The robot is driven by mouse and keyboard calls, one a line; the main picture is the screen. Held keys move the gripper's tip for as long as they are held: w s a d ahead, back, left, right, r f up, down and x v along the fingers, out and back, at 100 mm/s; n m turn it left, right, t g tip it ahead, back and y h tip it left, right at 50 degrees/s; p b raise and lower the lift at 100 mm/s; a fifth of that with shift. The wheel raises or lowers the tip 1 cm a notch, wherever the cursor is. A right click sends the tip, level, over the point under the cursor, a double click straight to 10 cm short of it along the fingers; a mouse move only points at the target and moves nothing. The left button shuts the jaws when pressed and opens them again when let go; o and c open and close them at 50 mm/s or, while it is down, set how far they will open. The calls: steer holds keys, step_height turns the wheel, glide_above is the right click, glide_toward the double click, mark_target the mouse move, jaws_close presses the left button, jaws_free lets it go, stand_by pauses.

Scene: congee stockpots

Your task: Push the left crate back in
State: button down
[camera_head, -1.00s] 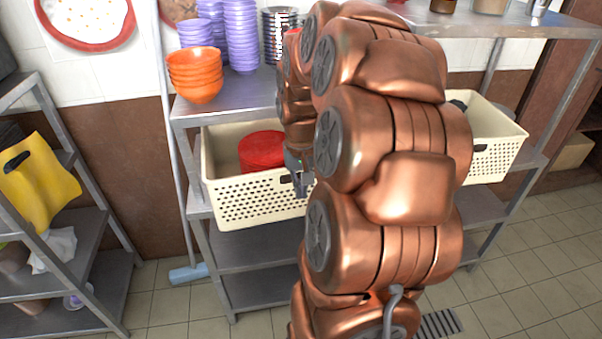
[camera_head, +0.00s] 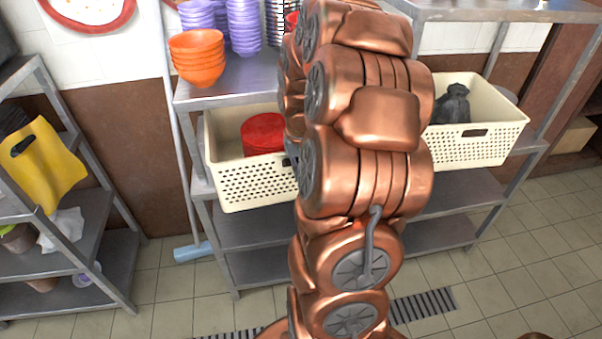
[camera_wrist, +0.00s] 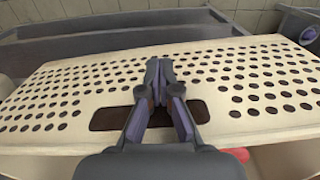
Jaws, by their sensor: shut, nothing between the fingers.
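The left crate (camera_head: 255,185) is cream with a perforated front and stands on the shelf under the top, its front jutting out past the shelf edge. A red round container (camera_head: 263,133) sits inside it. My arm hides the crate's right end and my gripper in the head view. In the wrist view, my gripper (camera_wrist: 160,66) is shut and empty, its fingers in front of the crate's perforated outer wall (camera_wrist: 70,90), over the dark handle slot (camera_wrist: 108,117). I cannot tell whether the tips touch the wall.
A right crate (camera_head: 470,148) with a dark bag (camera_head: 452,105) stands on the same rack. Orange bowls (camera_head: 197,58) and purple bowls (camera_head: 243,25) are stacked on top. A side rack (camera_head: 95,235) with a yellow bag (camera_head: 45,165) stands at the left.

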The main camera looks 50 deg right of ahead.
stand_by(0.4)
steer(key=w+d+b, duration=0.2)
steer(key=w+d, duration=0.1)
steer(key=w, duration=0.1)
steer(key=shift+w+d, duration=0.4)
stand_by(0.4)
